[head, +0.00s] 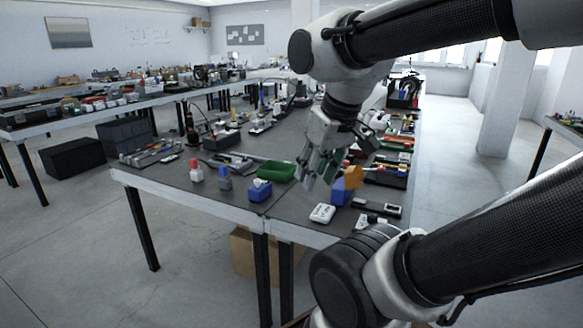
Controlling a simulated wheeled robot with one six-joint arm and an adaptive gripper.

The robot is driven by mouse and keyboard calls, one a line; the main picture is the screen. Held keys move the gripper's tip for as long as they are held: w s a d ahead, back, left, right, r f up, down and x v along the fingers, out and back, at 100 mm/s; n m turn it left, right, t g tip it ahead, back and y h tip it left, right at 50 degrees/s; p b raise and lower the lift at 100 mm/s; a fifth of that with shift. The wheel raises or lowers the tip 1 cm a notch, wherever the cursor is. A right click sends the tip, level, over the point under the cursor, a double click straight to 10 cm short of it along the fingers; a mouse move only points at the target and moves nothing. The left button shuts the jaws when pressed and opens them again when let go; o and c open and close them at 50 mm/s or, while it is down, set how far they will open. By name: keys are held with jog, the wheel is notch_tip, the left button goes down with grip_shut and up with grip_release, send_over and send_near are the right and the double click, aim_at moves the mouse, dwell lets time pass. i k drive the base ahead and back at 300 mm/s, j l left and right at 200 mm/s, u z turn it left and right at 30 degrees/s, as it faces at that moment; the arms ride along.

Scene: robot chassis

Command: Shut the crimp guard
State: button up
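I cannot tell for sure which thing is the crimp guard. An orange and blue piece (347,186) stands near the front right of the dark workbench (225,177), just right of my gripper. Its orange part sits tilted above a blue base, and whether it is a guard, open or shut, is not clear. My gripper (319,180) points down over the bench. Its fingers look close to the piece, but I cannot tell whether they touch it. The finger gap is too small in this view to judge, and I see nothing clearly held.
A green tray (277,171), a blue box (260,190), a white device (322,213) and red-topped and blue bottles stand nearby. Dark trays of tools (387,173) line the right edge. Some bench surface at the front left is bare.

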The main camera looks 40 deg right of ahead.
aim_at(353, 174)
jog(key=i+j+z, duration=0.25)
jog(key=z, duration=0.25)
jog(key=i+j+z, duration=0.25)
jog(key=z, duration=0.25)
jog(key=i+j+z, duration=0.1)
jog(key=j+z, duration=1.15)
jog(key=j, duration=0.25)
jog(key=j+z, duration=0.3)
jog(key=j, duration=0.25)
jog(key=i+j+u, duration=0.3)
jog(key=j+u, duration=0.15)
